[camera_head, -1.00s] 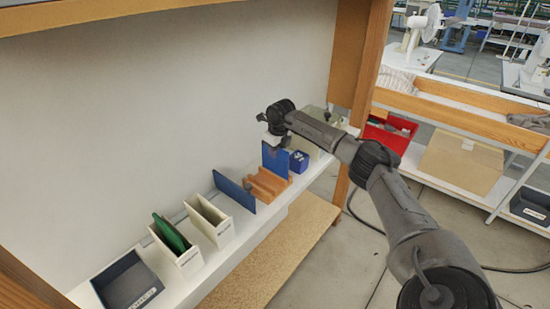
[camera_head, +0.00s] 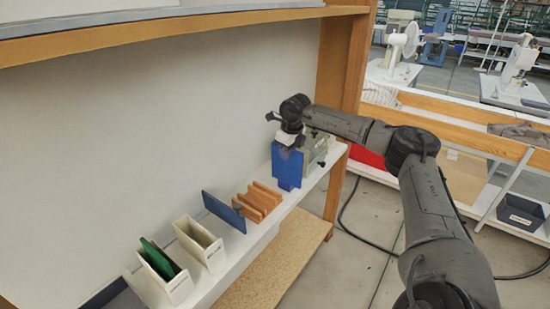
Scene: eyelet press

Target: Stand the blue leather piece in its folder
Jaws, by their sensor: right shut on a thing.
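The blue leather piece (camera_head: 287,166) is a flat upright panel held at its top edge by my right gripper (camera_head: 289,149), which is shut on it. It is to the right of the wooden slotted rack (camera_head: 258,201); whether its lower edge touches anything is unclear. Two cream folders stand further left on the shelf: an empty-looking one (camera_head: 203,250) and one (camera_head: 170,286) with a green piece (camera_head: 157,259) leaning in it. My left gripper is not in view.
A thin dark blue panel (camera_head: 223,212) stands between the rack and the folders. A dark tray (camera_head: 115,297) is at the lower left. A pale machine (camera_head: 318,147) stands behind the blue piece at the shelf's right end, near a wooden post (camera_head: 340,100).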

